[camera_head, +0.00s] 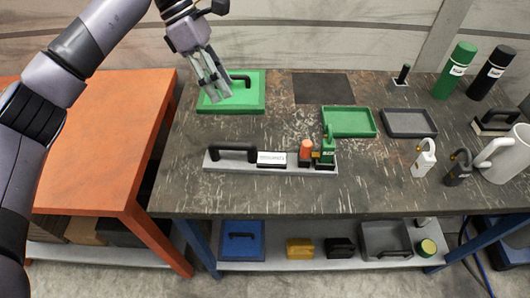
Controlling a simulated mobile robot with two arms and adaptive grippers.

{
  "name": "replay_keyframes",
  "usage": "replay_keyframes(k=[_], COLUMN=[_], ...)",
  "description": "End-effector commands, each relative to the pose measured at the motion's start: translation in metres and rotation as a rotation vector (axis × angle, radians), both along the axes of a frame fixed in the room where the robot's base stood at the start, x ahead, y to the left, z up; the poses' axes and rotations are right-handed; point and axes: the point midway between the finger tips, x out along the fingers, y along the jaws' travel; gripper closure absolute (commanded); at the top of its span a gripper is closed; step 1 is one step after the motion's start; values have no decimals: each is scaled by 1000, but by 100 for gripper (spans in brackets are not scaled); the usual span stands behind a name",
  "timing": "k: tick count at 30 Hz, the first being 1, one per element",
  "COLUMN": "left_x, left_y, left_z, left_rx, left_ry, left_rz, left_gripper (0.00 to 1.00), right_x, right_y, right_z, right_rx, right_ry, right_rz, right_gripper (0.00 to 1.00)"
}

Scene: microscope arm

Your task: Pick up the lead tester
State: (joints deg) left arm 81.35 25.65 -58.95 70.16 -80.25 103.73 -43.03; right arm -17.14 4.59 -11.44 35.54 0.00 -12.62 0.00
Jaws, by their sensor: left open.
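My left gripper (218,92) comes in from the upper left, fingers pointing down and apart, with nothing seen between them. It is in front of the green square block (207,104) with a black handle (240,80); I cannot tell whether it touches the block. A long grey bar (222,166) lies nearer the front of the dark table, with a black handle, a white label, an orange-topped part (306,149) and a green upright part (327,147). No readable label shows which thing is the lead tester. My right gripper is not in view.
A green tray (348,108) and a grey tray (433,115) lie to the right. Green (455,72) and black (491,74) bottles, small padlock-like items (424,168) and a white mug (510,155) stand farther right. An orange table (90,165) adjoins at left. A lower shelf holds several items.

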Motion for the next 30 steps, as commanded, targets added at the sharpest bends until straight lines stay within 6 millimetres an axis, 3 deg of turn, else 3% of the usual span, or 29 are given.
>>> replay_keyframes(k=[2, 5, 18, 30], left_x=[1, -2, -22, -34], left_y=[10, 11, -24, -34], left_z=[2, -5, -86, -120], left_rx=[41, 55, 50, 49], left_ry=[-1, 3, 4, 5], left_rz=[-4, -8, -8, -7], left_gripper=[55, 55, 55, 55], right_x=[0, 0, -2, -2], right_y=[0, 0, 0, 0], right_z=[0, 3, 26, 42], right_rx=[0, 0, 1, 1], right_ry=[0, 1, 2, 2], right_rz=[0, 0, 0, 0], right_gripper=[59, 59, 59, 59])
